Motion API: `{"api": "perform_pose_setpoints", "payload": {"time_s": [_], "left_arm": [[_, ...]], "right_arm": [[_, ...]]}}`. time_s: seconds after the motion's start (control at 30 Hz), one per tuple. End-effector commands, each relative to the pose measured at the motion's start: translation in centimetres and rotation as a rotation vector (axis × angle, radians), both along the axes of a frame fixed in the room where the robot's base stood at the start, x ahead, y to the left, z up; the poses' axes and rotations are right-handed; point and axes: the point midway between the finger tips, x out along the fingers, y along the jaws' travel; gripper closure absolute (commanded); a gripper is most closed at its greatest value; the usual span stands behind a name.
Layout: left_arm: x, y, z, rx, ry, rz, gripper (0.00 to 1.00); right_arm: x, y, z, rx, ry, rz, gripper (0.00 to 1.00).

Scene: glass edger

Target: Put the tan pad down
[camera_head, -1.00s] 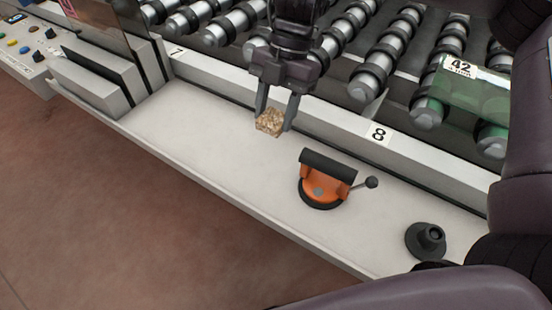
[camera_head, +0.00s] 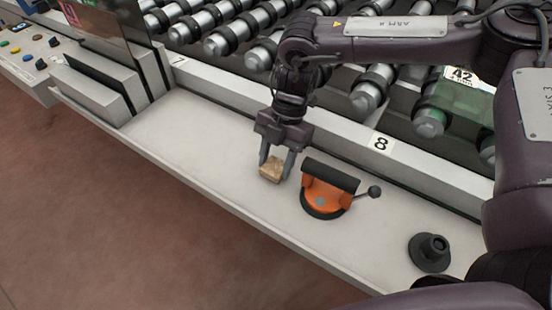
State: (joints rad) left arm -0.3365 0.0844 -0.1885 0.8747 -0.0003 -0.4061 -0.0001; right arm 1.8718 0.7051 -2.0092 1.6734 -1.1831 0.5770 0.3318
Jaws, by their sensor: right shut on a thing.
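The tan pad (camera_head: 271,171) is a small speckled block between the fingers of my right gripper (camera_head: 275,168). The gripper is shut on it and points down over the white ledge (camera_head: 190,133). The pad is low, close to the ledge surface; I cannot tell whether it touches. It is just left of the orange suction cup with a black handle. My left gripper is not in view.
The orange suction cup (camera_head: 322,199) stands close right of the pad, its lever sticking out right. A dark flanged knob (camera_head: 430,252) sits farther right. Rollers (camera_head: 372,88) lie behind the ledge, with green glass (camera_head: 455,105) at right. The ledge to the left is clear.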

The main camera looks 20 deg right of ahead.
Motion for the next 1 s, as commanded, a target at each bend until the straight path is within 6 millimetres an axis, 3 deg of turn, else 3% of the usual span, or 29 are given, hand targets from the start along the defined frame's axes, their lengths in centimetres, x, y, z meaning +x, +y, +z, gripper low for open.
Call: {"api": "perform_pose_setpoints", "payload": {"time_s": [0.13, 0.17, 0.33, 0.7, 1.0], "left_arm": [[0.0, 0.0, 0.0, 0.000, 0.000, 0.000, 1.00], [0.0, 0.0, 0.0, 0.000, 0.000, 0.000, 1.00], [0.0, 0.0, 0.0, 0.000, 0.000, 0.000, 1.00], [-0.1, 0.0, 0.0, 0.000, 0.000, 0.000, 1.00], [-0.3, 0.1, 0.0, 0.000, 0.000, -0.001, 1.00]], "right_arm": [[0.0, 0.0, -0.3, 0.000, 0.000, -0.001, 0.77], [0.0, 0.0, -0.3, 0.000, 0.000, -0.001, 0.55], [0.0, 0.0, -0.2, -0.001, 0.000, -0.001, 0.34], [0.1, -0.1, 0.4, 0.000, -0.002, -0.001, 0.34], [1.6, -1.8, 5.8, 0.001, -0.004, -0.004, 0.34]]}}
